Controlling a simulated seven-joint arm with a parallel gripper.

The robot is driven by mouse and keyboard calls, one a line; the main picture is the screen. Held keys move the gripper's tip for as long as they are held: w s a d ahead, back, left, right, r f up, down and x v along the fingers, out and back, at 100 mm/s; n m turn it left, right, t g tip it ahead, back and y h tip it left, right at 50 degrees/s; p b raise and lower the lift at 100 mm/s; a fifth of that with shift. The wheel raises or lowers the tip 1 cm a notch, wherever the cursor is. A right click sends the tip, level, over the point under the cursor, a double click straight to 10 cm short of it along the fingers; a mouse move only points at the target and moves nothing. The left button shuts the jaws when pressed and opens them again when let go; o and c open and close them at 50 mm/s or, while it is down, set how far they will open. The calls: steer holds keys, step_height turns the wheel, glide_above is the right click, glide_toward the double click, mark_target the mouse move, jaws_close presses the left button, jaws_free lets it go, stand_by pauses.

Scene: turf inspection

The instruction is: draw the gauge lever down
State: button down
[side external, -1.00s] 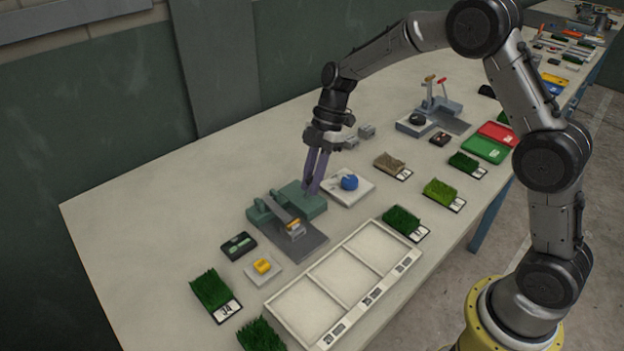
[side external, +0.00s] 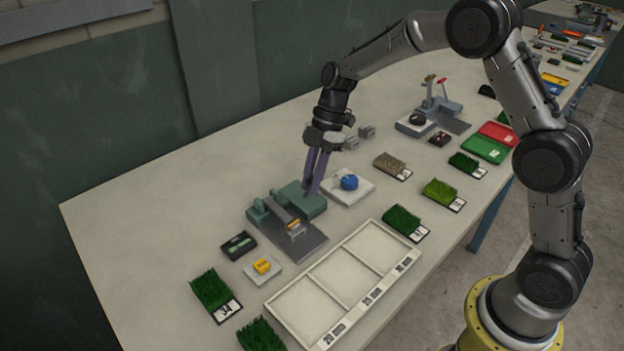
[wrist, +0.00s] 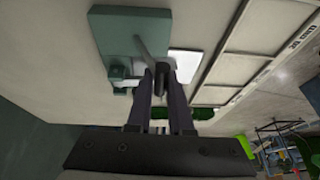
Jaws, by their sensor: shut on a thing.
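The gauge has a green base block (side external: 313,208), which also shows in the wrist view (wrist: 115,35), and a grey plate (side external: 305,246). A grey bar (side external: 281,210) with a yellow piece at its end lies above the plate. My gripper (side external: 310,189) points down at the green block. In the wrist view, its two dark fingers (wrist: 160,78) are shut on the dark end of the gauge lever. The lever's grey rod (wrist: 148,46) slants from that end over the green block. In the side view the fingers hide most of the lever.
A white plate with a blue knob (side external: 349,182) sits close right of the gripper. A white tray (side external: 327,332) with compartments lies in front. Turf samples (side external: 402,219) stand around it. A second device with two levers (side external: 442,106) is farther back. The table at left is clear.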

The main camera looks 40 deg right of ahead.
steer(key=shift+d, duration=0.1)
steer(key=shift+w+r, duration=0.1)
steer(key=shift+w, duration=0.3)
steer(key=c, duration=0.8)
jaws_free()
steer(key=shift+c, duration=0.2)
steer(key=shift+r, duration=0.1)
steer(key=v, duration=1.3)
steer(key=shift+r, duration=0.4)
